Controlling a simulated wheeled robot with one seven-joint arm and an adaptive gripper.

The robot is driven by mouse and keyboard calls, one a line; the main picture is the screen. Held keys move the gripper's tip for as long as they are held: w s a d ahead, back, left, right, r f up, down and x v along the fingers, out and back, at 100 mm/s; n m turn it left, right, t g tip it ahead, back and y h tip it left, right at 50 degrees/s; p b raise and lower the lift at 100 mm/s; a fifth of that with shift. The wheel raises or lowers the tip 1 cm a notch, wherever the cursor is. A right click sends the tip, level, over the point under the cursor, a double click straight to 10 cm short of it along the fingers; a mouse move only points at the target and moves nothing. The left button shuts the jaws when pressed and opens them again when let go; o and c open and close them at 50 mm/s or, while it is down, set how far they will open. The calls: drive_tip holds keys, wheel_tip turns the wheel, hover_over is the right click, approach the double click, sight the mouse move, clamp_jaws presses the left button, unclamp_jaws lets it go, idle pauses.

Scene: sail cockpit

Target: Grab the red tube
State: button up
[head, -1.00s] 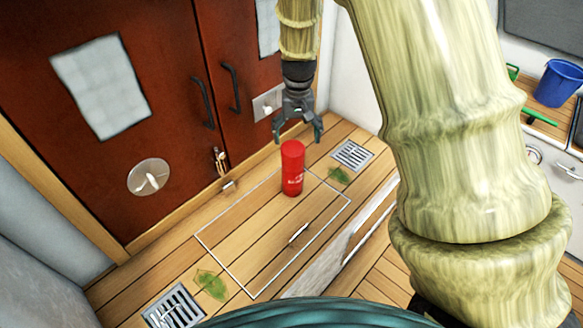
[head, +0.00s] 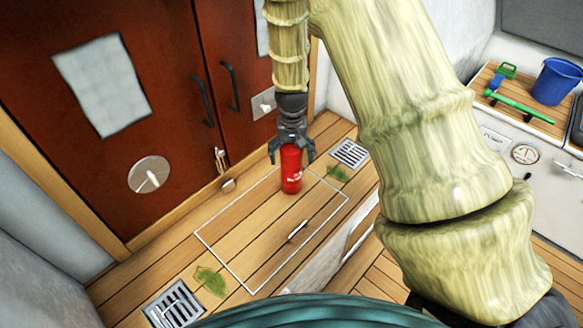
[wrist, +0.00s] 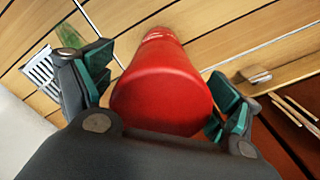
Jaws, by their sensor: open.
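The red tube (head: 291,172) stands upright on the wooden deck, within the white outlined rectangle near its far edge. My gripper (head: 291,157) is open, pointing down over the tube's upper part. In the wrist view the gripper's green-padded fingers (wrist: 160,97) stand on either side of the tube. A gap shows on the left side; on the right the finger looks very close, and I cannot tell whether it touches.
Dark red doors (head: 130,90) with black handles stand behind. Metal drain grates (head: 349,153) and green leaves (head: 210,281) lie on the deck. A blue bucket (head: 556,82) and green tools (head: 520,104) sit on a counter at right. Open deck lies in front of the tube.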

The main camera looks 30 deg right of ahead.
drive_tip(key=shift+w, duration=0.1)
drive_tip(key=c, duration=1.9)
